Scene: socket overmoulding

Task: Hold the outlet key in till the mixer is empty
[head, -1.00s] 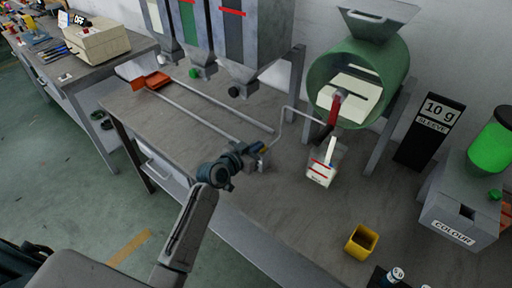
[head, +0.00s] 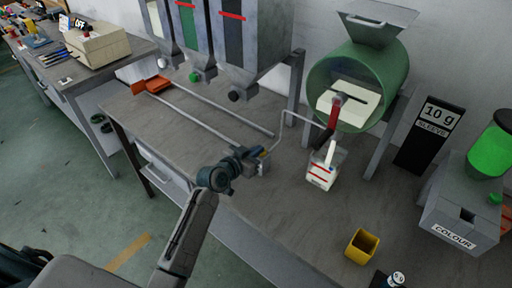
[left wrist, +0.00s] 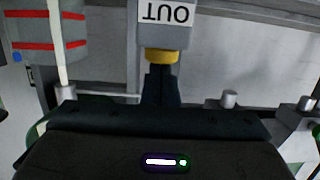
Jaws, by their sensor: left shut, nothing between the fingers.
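The green mixer drum (head: 391,69) stands at the back right, with a cream part showing inside its mouth. A white jug with red bands (head: 321,172) stands in front of it, below a dark spout. My left gripper (head: 262,158) is at the bench's front, left of the jug. In the left wrist view my left gripper (left wrist: 161,82) is shut with nothing held, its tips at the yellow key (left wrist: 162,56) under a box marked OUT (left wrist: 166,14). Tips and key appear to touch. The banded jug (left wrist: 40,38) shows upper left there. My right gripper is out of view.
Hoppers (head: 250,40) hang over the bench's back. Two long rods lie on the bench (head: 190,115) behind my left arm. A yellow cup (head: 361,245) stands front right, near the grey COLOUR machine (head: 460,215) and a black 10 g sign (head: 428,135).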

